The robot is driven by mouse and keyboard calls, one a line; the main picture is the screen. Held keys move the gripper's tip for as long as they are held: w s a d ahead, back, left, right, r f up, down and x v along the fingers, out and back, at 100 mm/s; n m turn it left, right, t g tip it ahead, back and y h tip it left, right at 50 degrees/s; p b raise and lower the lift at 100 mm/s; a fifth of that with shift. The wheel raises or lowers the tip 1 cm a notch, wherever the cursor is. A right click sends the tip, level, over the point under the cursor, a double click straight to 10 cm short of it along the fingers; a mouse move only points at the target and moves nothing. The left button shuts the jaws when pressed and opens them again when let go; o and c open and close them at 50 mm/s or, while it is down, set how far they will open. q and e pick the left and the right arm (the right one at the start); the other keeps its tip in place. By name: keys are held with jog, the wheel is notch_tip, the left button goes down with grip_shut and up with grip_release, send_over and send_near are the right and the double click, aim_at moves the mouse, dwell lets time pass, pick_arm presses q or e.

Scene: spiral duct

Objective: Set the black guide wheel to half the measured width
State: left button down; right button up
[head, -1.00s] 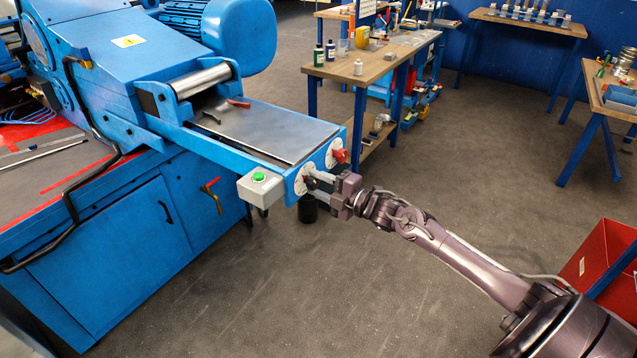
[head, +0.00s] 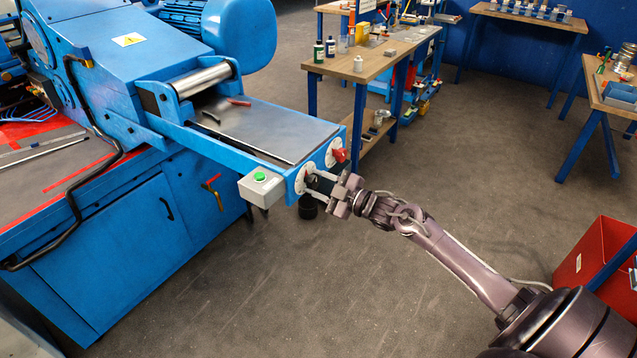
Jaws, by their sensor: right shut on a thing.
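The black guide wheel (head: 309,169) sits on a white round dial (head: 299,186) at the front plate of the blue machine. My right gripper (head: 313,179) reaches in from the right and is shut on this wheel. Its fingers hide most of the wheel and part of the dial, so the setting cannot be read. My left gripper is not in view.
A red knob (head: 340,155) on its own dial is close by on the same plate. A grey box with a green button (head: 261,177) is left of the wheel. Red and dark tools lie on the metal bed (head: 265,130). The floor in front is clear.

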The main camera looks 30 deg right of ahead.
dwell(0.4)
jog(key=o, duration=1)
jog(key=shift+b+v, duration=0.75)
jog(key=shift+v, duration=3.2)
jog(key=s+f+m+g+h, duration=0.2)
jog(key=s+f+m, duration=0.15)
jog(key=f, duration=0.75)
jog(key=s+f+m+g+h, duration=0.25)
jog(key=s+f, duration=0.25)
jog(key=f, duration=0.7)
jog(key=s+f+m+g+h, duration=0.15)
jog(key=s+f, duration=0.35)
jog(key=f, duration=0.6)
jog(key=s+a+f+m+g, duration=0.1)
jog(key=s+a+f+g, duration=0.2)
jog(key=s+a+f, duration=0.3)
jog(key=s+a+f+m+g, duration=0.1)
jog(key=s+a+f+g, duration=0.2)
jog(key=s, duration=1.1)
jog(key=s+a+f+m+g, duration=0.1)
jog(key=s+a+f+g, duration=0.2)
jog(key=s+a+f, duration=0.6)
jog(key=shift+s+a+f+g+h, duration=0.1)
jog(key=shift+s+f+g+h, duration=0.1)
jog(key=shift+s+f, duration=0.45)
jog(key=shift+s+a+f+g+h, duration=0.15)
jog(key=shift+s+f, duration=0.25)
jog(key=shift+f, duration=0.4)
